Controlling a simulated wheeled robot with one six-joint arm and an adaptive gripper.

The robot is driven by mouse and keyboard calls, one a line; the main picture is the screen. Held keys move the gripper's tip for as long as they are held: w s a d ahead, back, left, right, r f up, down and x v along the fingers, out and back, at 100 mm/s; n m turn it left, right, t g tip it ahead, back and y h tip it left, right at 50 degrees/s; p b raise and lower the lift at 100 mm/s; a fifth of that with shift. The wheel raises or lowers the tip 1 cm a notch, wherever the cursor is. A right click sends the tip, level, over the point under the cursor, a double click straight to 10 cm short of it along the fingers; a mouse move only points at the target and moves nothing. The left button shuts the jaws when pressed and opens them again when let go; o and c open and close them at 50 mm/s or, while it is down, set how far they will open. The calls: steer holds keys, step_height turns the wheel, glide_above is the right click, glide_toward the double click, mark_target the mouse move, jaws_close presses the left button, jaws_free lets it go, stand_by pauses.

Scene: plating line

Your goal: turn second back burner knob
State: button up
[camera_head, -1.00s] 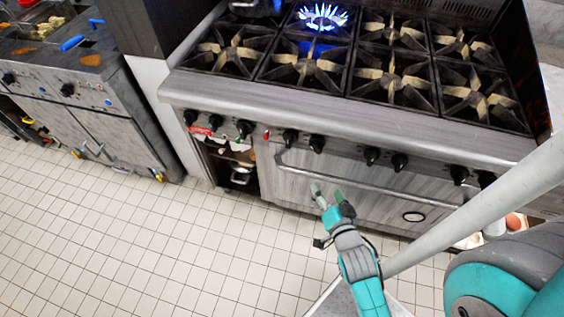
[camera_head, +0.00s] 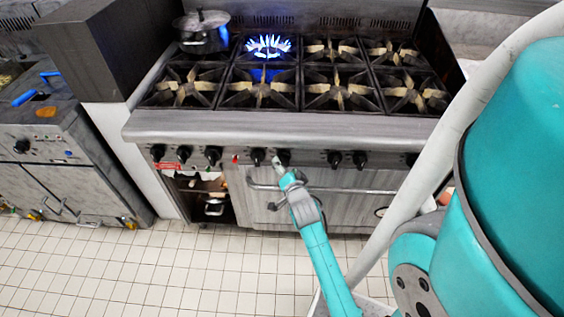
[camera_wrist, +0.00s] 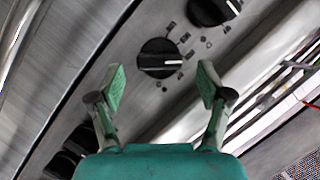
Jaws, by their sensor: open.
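The stove's control panel (camera_head: 310,157) carries a row of black knobs along its front. The second back burner (camera_head: 268,47) is lit with a blue flame. My gripper (camera_head: 279,167) is close in front of the panel near the middle pair of knobs, partly covering the right one (camera_head: 284,156); the left one (camera_head: 258,156) is clear. In the wrist view my gripper (camera_wrist: 161,82) is open and empty, with a black knob (camera_wrist: 158,58) just beyond and between its fingertips. The knob's white mark points right. I see no contact.
A lidded pot (camera_head: 203,36) stands on the back left burner. The oven handle (camera_head: 350,190) runs below the knobs. An open compartment (camera_head: 205,190) is at lower left. Another knob (camera_wrist: 213,10) lies close at the upper right in the wrist view. The tiled floor is clear.

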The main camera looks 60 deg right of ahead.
mark_target(284, 164)
steer(key=shift+x, duration=2.1)
steer(key=c, duration=1.1)
